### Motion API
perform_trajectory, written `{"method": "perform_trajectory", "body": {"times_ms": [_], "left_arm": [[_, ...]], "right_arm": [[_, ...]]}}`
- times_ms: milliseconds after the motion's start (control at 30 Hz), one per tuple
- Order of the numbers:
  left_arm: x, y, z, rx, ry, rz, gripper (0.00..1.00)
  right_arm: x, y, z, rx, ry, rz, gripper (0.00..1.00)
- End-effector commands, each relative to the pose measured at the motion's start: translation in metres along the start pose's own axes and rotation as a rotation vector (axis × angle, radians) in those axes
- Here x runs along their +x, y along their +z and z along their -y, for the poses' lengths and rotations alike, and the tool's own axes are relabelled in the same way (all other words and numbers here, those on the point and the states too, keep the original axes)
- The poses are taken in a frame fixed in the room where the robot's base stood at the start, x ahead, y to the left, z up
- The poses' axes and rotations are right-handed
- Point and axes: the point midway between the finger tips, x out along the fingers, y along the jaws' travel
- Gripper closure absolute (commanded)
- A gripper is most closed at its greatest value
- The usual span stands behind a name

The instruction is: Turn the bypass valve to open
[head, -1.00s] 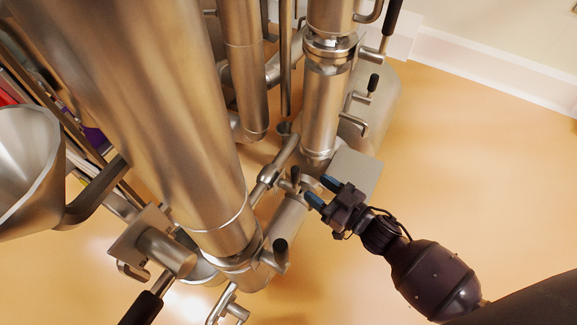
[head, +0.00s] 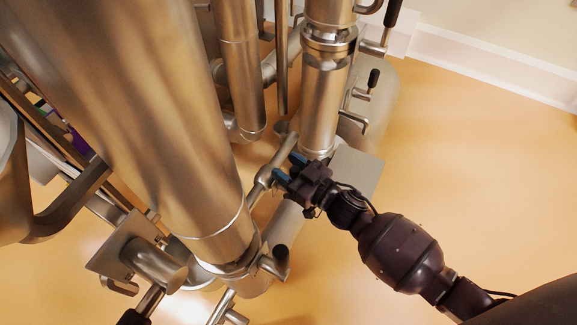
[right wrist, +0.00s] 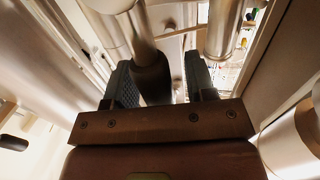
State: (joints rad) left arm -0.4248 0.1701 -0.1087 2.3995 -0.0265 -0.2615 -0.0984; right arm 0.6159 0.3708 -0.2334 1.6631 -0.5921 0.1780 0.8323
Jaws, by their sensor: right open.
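The small dark valve handle (right wrist: 152,80) shows in the right wrist view on the end of a metal stem. It sits between the two fingers of my right gripper (right wrist: 160,72), nearer the left finger. My right gripper (head: 286,166) is open, with blue-grey fingertips, and reaches in from the right over the thin metal pipe (head: 262,185) in the head view. There the gripper covers the handle. I cannot tell whether a finger touches it. My left gripper is not in view.
A large steel cylinder (head: 150,110) fills the left. An upright pipe (head: 322,105) stands just behind my right gripper. Another black-tipped handle (head: 281,253) sticks out below, and a flat grey plate (head: 357,172) lies to the right. The orange floor (head: 480,170) at right is open.

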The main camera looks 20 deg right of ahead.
Motion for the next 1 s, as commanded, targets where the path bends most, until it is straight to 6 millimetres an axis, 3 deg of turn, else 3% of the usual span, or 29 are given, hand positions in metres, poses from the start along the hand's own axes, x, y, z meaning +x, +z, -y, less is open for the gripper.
{"method": "perform_trajectory", "body": {"times_ms": [67, 367, 767, 1000], "left_arm": [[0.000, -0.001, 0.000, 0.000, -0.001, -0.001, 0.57], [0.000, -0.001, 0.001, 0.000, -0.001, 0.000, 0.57], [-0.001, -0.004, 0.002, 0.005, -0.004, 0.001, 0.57], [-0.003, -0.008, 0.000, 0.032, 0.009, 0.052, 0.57]], "right_arm": [[0.000, 0.000, 0.000, 0.000, 0.000, 0.000, 0.53], [0.000, 0.000, 0.000, 0.000, 0.000, 0.000, 0.99], [0.001, -0.003, -0.003, 0.026, -0.001, 0.004, 1.00], [0.005, -0.006, -0.015, 0.144, 0.000, 0.029, 1.00]]}}
